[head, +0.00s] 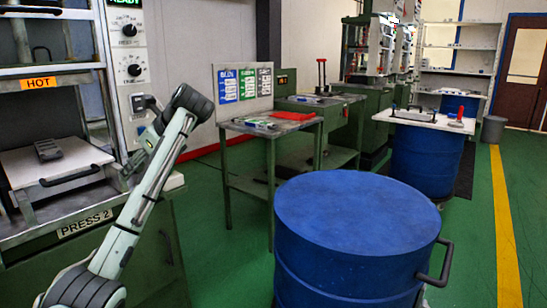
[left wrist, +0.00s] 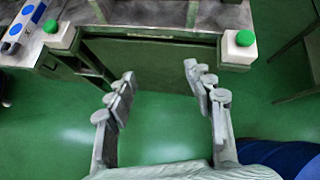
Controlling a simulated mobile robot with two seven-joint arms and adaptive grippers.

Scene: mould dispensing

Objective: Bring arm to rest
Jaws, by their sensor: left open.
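My left arm (head: 150,185) rises from the bottom left of the head view and bends at a dark joint in front of Press 2 (head: 85,223). Its gripper is hard to make out there, partly hidden behind the arm. In the left wrist view my left gripper (left wrist: 160,85) is open, with its fingers wide apart and nothing between them. Below it lies green floor. The press front with a green button (left wrist: 61,34) on the left and another green button (left wrist: 245,38) on the right is ahead of the fingers. My right gripper is not in view.
A blue drum (head: 355,225) stands close at the right of the arm. A dark mould part (head: 48,150) lies on the press's pale plate (head: 60,170). A green side table (head: 272,128) stands behind. Green floor is free at right, beside the yellow line (head: 505,230).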

